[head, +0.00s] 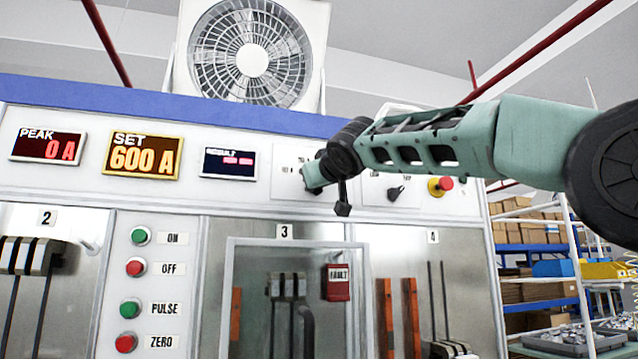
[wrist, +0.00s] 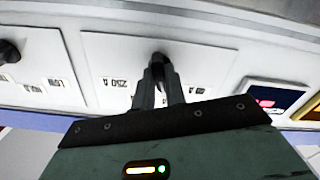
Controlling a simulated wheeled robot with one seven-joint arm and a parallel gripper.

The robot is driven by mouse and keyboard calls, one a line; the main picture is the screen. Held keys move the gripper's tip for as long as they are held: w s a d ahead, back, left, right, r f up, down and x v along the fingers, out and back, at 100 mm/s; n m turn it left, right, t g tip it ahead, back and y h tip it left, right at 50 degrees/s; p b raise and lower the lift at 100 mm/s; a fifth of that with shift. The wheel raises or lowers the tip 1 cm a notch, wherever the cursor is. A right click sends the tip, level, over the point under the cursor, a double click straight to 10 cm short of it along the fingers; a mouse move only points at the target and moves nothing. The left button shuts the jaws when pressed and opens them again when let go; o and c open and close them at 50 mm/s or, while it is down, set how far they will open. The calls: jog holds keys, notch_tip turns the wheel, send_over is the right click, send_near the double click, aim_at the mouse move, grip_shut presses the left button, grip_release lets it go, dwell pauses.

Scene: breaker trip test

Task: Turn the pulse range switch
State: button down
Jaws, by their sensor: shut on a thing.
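The pulse range switch is a small dark knob (wrist: 160,57) on a white plate (head: 287,160) in the upper panel, right of the result display. Small labels sit around it in the wrist view, which shows the panel upside down. My gripper (wrist: 159,75) is shut on this knob, its two narrow fingers meeting on either side of it. In the head view my gripper (head: 312,180) reaches the plate from the right and hides most of the knob, so its pointing direction is hard to tell.
A second black rotary switch (head: 396,193) and a red emergency button on yellow (head: 440,186) lie to the right, under my arm. Left are the result (head: 228,163), SET 600 A (head: 143,155) and PEAK 0 A (head: 47,146) displays. Below stands a framed clear door (head: 232,300).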

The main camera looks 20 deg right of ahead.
jog(key=c, duration=1.4)
grip_release()
jog(key=shift+c, duration=0.2)
jog(key=s+b, duration=0.5)
jog(key=s, duration=1.2)
jog(key=shift+s, duration=0.25)
